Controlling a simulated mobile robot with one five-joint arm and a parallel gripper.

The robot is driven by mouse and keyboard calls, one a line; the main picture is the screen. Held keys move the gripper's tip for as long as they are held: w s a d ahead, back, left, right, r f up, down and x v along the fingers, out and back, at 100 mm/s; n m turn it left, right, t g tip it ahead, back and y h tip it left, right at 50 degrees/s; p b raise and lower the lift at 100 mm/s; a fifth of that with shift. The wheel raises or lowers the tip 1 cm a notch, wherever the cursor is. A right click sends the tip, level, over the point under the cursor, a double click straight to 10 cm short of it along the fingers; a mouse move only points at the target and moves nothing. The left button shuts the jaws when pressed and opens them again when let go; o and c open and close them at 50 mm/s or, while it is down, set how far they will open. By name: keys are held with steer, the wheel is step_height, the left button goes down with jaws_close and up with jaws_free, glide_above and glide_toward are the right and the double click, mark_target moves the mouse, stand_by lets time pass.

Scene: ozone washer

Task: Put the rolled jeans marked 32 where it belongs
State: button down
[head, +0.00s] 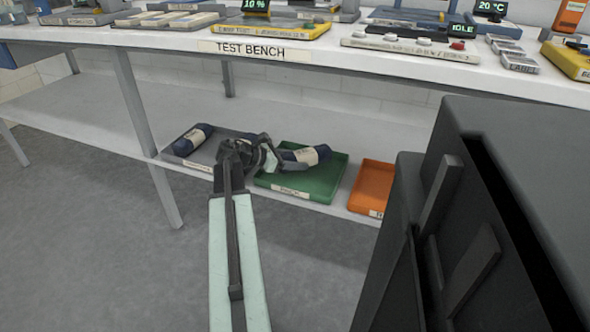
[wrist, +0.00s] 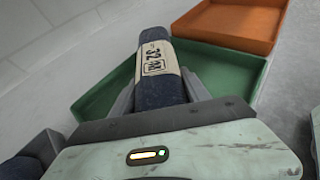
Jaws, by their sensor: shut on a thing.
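The rolled jeans marked 32 (wrist: 157,58) are a dark blue roll with a cream paper band. My gripper (wrist: 155,92) is shut on the near end of the roll in the wrist view. In the head view the jeans (head: 308,155) extend right from my gripper (head: 266,158), over the green tray (head: 325,183) on the lower shelf. The green tray (wrist: 98,101) also shows beneath and around the roll in the wrist view. I cannot tell whether the roll touches the tray floor. My gripper hides its near end.
A grey tray (head: 178,157) on the left holds another dark roll (head: 193,139); part of it is behind my arm. An empty orange tray (head: 372,186) stands right of the green one. The test bench top (head: 330,57) overhangs the shelf. A dark cabinet (head: 490,220) fills the right.

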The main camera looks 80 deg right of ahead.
step_height(320, 180, down, 3)
steer(key=shift+f+b, duration=0.15)
steer(key=shift+b, duration=1.05)
steer(key=shift+r, duration=0.25)
steer(key=shift+f, duration=0.2)
steer(key=c, duration=0.5)
jaws_free()
steer(key=shift+r, duration=0.1)
steer(key=shift+w+a+r+p, duration=0.15)
steer(key=shift+r+p, duration=0.15)
steer(key=shift+p, duration=0.15)
steer(key=p+v, duration=0.4)
steer(key=v, duration=0.6)
steer(key=shift+w+a+r, duration=0.1)
steer(key=shift+w+a, duration=0.05)
steer(key=shift+w, duration=0.1)
steer(key=shift+w+a, duration=0.25)
steer(key=shift+w, duration=0.15)
